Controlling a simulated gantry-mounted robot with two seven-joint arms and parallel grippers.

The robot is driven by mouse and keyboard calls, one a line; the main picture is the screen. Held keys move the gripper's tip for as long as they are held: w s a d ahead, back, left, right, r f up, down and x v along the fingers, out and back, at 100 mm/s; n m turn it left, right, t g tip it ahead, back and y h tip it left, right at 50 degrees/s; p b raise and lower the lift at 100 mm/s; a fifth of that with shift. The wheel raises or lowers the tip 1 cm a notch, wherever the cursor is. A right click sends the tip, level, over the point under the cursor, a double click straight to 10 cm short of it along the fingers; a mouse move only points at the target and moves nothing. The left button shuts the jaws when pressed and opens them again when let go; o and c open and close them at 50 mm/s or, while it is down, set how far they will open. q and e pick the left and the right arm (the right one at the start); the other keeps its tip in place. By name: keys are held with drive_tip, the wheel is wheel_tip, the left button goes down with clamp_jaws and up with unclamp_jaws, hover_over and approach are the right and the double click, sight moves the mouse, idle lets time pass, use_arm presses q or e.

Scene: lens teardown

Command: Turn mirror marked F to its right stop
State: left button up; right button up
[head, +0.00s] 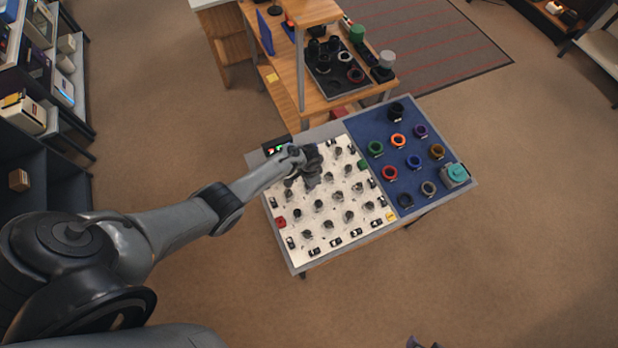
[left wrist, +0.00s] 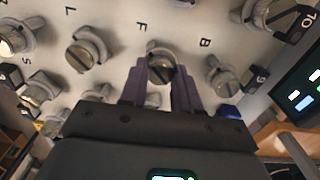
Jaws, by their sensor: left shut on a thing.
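The mirror marked F (left wrist: 160,72) is a small round mirror with a slot-like dark line, in a grey mount on the white board, with the letter F printed beside it. My left gripper (left wrist: 160,88) has one finger on each side of it and is shut on it. In the head view my left gripper (head: 312,178) reaches down onto the upper left part of the white board (head: 330,222) and hides the mirror. A small dark purple tip at the bottom edge of the head view seems to be my right gripper (head: 424,344), mostly cut off.
Similar mounts stand close by: one near the letter L (left wrist: 86,50) and one near B (left wrist: 222,76). A black box with lit indicators (head: 277,147) sits at the board's upper left corner. A blue mat (head: 405,165) with several coloured rings lies to the right.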

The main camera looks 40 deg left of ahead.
use_arm(q)
drive_tip(key=shift+m, duration=0.4)
drive_tip(key=o, duration=1.1)
drive_tip(key=shift+c, duration=0.2)
drive_tip(key=shift+r, duration=0.1)
drive_tip(key=shift+r, duration=0.25)
wheel_tip(320, 180, up, 10)
drive_tip(key=p, duration=0.3)
drive_tip(key=shift+p, duration=0.3)
